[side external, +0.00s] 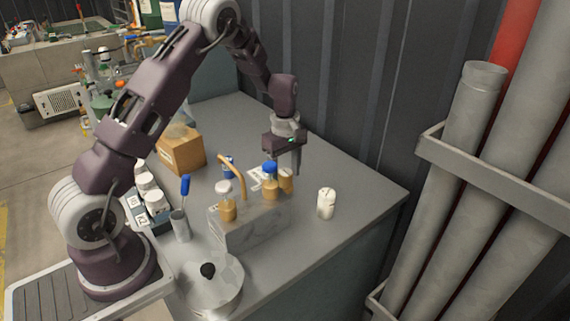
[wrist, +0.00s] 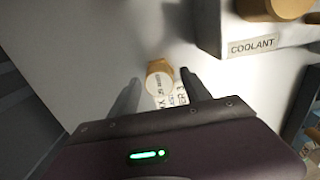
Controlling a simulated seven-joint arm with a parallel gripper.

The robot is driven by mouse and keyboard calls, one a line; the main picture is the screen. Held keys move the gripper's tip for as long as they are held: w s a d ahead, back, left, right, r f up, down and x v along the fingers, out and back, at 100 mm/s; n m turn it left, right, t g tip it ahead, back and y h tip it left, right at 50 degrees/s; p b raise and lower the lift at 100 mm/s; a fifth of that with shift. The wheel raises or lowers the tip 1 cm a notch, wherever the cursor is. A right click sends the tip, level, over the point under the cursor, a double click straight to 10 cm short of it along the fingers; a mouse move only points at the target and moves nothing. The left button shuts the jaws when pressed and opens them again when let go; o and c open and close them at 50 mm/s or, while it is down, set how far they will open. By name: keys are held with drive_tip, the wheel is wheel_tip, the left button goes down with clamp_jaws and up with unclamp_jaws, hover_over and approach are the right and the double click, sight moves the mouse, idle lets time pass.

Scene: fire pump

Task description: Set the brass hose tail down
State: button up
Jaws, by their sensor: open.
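The brass hose tail (wrist: 161,70) appears in the wrist view as a short brass-coloured piece with a pale, lettered end face. It lies between the fingertips of my gripper (wrist: 156,92), with a gap showing on both sides. My gripper is open. In the side view, my gripper (side external: 288,168) points down behind the grey block with bottles. A brass-coloured piece (side external: 287,178) shows just below it, partly behind a blue-capped bottle (side external: 270,186); whether it touches the table is hard to tell.
A printed label (wrist: 178,92) lies beside the brass piece. The grey block (side external: 250,225) holds amber bottles; a block marked COOLANT (wrist: 250,46) is close at upper right in the wrist view. A white jar (side external: 326,204) stands right. A cardboard box (side external: 181,150) stands left.

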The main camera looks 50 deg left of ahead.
sight(285, 171)
wheel_tip(285, 171, up, 12)
drive_tip(key=r, duration=0.1)
drive_tip(key=s+d+r+m+t, duration=0.2)
drive_tip(key=s+d+r+m, duration=0.4)
drive_tip(key=r, duration=0.3)
drive_tip(key=s+d+m+t, duration=0.1)
drive_tip(key=s+d+m, duration=0.2)
drive_tip(key=s, duration=0.4)
drive_tip(key=s+d+r+m+t, duration=0.1)
drive_tip(key=s+d+m, duration=0.1)
drive_tip(key=s+m, duration=0.3)
drive_tip(key=s+d+m+t, duration=0.1)
drive_tip(key=s+d+m, duration=0.2)
drive_tip(key=s, duration=0.8)
drive_tip(key=shift+d+r+m+t, duration=0.2)
drive_tip(key=shift+d+m+t, duration=0.1)
drive_tip(key=shift+m, duration=0.2)
drive_tip(key=shift+w, duration=0.1)
